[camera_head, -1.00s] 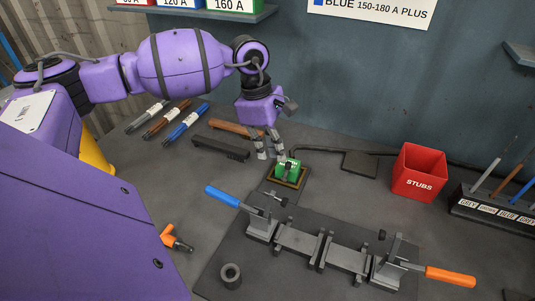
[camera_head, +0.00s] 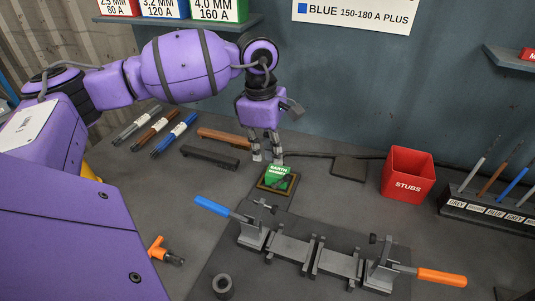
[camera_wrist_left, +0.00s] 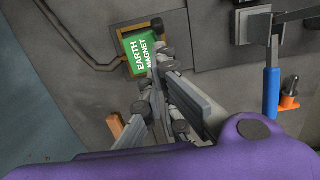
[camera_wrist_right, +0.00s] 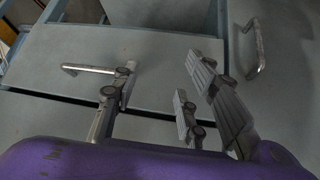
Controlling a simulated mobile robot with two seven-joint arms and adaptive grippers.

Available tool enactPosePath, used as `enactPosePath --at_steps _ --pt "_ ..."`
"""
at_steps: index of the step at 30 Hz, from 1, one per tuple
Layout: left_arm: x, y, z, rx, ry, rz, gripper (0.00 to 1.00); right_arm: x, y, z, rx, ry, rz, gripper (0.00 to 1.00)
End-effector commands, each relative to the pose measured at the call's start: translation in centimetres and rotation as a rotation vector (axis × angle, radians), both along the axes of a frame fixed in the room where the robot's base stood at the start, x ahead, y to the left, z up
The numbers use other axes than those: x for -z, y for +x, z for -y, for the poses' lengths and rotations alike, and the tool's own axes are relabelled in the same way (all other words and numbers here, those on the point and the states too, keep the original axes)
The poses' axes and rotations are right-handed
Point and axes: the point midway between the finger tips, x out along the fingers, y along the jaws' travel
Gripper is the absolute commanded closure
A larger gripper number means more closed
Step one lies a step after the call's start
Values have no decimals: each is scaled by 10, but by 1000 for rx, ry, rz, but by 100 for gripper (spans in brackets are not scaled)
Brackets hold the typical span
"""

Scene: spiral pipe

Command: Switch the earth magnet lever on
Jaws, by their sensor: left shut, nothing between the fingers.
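The green earth magnet block (camera_head: 276,174) sits in a brown-edged frame on the table, behind the clamp fixture. Its label faces up, and it also shows in the left wrist view (camera_wrist_left: 139,50). My left gripper (camera_head: 267,159) points down just behind the block. Its fingers are shut and empty; I cannot tell whether they touch the block. In the left wrist view its fingers hide part of the block's near edge. My right gripper (camera_wrist_right: 165,85) is open and empty, before grey drawer fronts.
The clamp fixture (camera_head: 290,247) with blue and orange handles stands in front of the magnet. A red stubs bin (camera_head: 408,176) is to the right. Electrode bundles (camera_head: 157,130) and dark and brown bars lie left of the gripper. A cable runs behind.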

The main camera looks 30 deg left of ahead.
Motion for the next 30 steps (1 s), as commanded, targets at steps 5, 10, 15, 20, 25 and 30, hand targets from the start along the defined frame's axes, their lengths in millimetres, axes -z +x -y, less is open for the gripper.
enactPosePath --at_steps 5,10,15,20,25,30 --pt "1 0 0 0 0 -1 100 1 -1 0 -1 -1 -1 60" --pt "-5 0 0 0 0 1 100 1 -3 2 -1 -3 -6 60" --pt "-33 0 -3 0 0 4 100 1 -2 1 -1 -1 -4 60" --pt "-68 -1 -6 -1 0 3 100 1 -2 1 -1 -1 -4 60" --pt "-99 -2 -9 0 0 2 100 1 -1 0 -1 -1 -3 60" --pt "-116 -2 -10 0 -1 0 100 1 -1 0 -1 -1 -3 60"
